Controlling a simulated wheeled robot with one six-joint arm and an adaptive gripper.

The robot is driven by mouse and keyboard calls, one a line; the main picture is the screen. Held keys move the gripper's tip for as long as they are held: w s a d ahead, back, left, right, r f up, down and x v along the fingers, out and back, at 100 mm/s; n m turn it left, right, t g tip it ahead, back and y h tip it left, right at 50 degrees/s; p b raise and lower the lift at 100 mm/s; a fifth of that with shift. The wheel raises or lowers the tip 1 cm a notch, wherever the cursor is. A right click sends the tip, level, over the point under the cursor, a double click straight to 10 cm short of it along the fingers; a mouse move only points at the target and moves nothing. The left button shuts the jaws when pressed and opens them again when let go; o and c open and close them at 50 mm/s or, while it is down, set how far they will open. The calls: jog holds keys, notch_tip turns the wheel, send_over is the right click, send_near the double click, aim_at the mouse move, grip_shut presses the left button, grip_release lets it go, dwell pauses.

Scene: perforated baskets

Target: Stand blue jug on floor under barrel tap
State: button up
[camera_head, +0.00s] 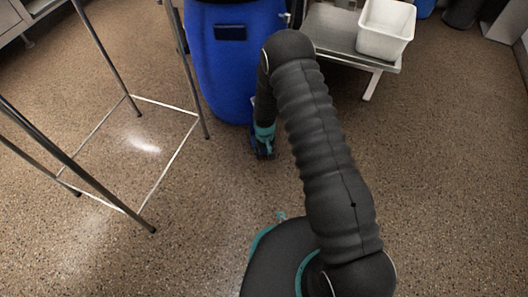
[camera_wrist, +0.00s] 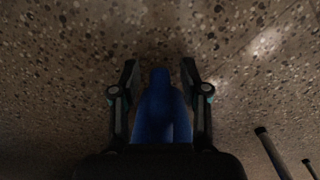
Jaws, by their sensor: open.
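The blue barrel (camera_head: 233,65) stands on the floor at the top middle of the head view, with its small tap (camera_head: 284,18) at its upper right edge. My gripper (camera_head: 264,151) is low, close to the floor and just in front of the barrel's base. In the wrist view, my gripper (camera_wrist: 160,80) has its two fingers spread on either side of the blue jug (camera_wrist: 162,110), with a gap showing beside the jug's narrow top. The jug's base is hidden by the gripper body. In the head view the jug is mostly hidden behind my gripper and arm.
A metal frame with thin legs (camera_head: 176,158) stands on the left. A low metal bench (camera_head: 335,35) with a white bin (camera_head: 386,28) is at the upper right. The speckled floor (camera_head: 455,160) is clear at right. Leg ends (camera_wrist: 270,150) show at lower right in the wrist view.

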notch_tip(320, 180, up, 12)
jog(key=shift+w+r+p, duration=0.1)
jog(key=shift+r+p, duration=0.1)
jog(key=shift+p, duration=0.65)
jog(key=s+d+r+m+t, duration=0.1)
jog(key=s+d+r, duration=0.15)
jog(key=r, duration=0.75)
jog(key=s+d+r+t, duration=0.15)
jog(key=d+r, duration=0.25)
jog(key=r, duration=0.6)
jog(key=s+d+r+m, duration=0.1)
jog(key=s+d+r, duration=0.2)
jog(key=r, duration=0.8)
jog(key=s+d+r+t, duration=0.1)
jog(key=s+d+r, duration=0.1)
jog(key=s+r, duration=0.2)
jog(key=s+d+r+m+t, duration=0.1)
jog(key=s+d+r, duration=0.1)
jog(key=s, duration=0.8)
jog(key=s+d+r+t, duration=0.1)
jog(key=s+d+r, duration=0.1)
jog(key=s+r, duration=0.3)
jog(key=shift+s+d+r+m, duration=0.3)
jog(key=shift+s+d+m, duration=0.1)
jog(key=shift+s, duration=0.75)
